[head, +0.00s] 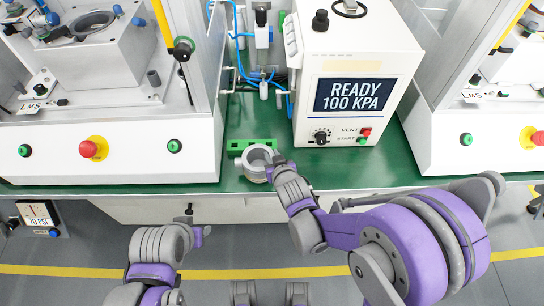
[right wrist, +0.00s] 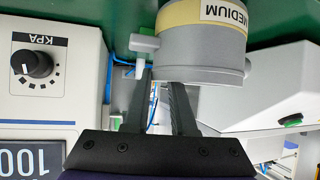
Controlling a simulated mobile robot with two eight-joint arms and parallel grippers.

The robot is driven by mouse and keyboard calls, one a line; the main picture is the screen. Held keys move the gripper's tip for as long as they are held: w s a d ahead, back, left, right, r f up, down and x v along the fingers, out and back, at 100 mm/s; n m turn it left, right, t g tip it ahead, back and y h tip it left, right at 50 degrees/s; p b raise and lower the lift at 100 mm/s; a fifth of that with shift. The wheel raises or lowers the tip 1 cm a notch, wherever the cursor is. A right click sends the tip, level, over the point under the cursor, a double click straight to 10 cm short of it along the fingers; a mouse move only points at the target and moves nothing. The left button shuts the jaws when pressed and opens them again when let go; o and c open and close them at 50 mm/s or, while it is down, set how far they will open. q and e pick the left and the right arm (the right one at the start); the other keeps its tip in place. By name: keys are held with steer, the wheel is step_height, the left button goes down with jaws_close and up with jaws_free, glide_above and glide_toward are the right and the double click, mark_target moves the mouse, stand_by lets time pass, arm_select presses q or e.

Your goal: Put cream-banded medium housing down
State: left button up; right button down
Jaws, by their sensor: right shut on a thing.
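The cream-banded medium housing (head: 247,170) is a grey hollow cylinder, seen from above with its round opening up. In the right wrist view the housing (right wrist: 203,60) shows its cream band marked MEDIUM and a small side stub. My right gripper (head: 272,170) is shut on its wall, and the fingers hide part of it. The housing is over the green bench at the near side of a green block (head: 238,147). I cannot tell whether its base touches the bench. My left gripper (head: 203,235) is low in front of the bench, and its fingers are unclear.
The white press box (head: 358,70) reading READY 100 KPA stands right of the housing. Blue hoses and fittings (head: 264,80) are behind it. White machines with red buttons stand left (head: 110,150) and right (head: 480,135). The green bench (head: 350,172) is clear along its front strip.

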steer(key=shift+f, duration=0.25)
steer(key=shift+f, duration=0.15)
steer(key=c, duration=0.7)
jaws_free()
steer(key=shift+c, duration=0.2)
steer(key=shift+s+r, duration=0.1)
steer(key=shift+r, duration=0.25)
steer(key=p+v, duration=0.1)
steer(key=v, duration=1)
steer(key=shift+s+p, duration=0.35)
steer(key=s+d+r+m+g+h, duration=0.1)
steer(key=s+d+g, duration=0.5)
steer(key=s+d, duration=0.7)
steer(key=shift+s+d+r+m+g+h, duration=0.35)
steer(key=shift+s+m+h, duration=0.35)
steer(key=shift+m+h, duration=0.25)
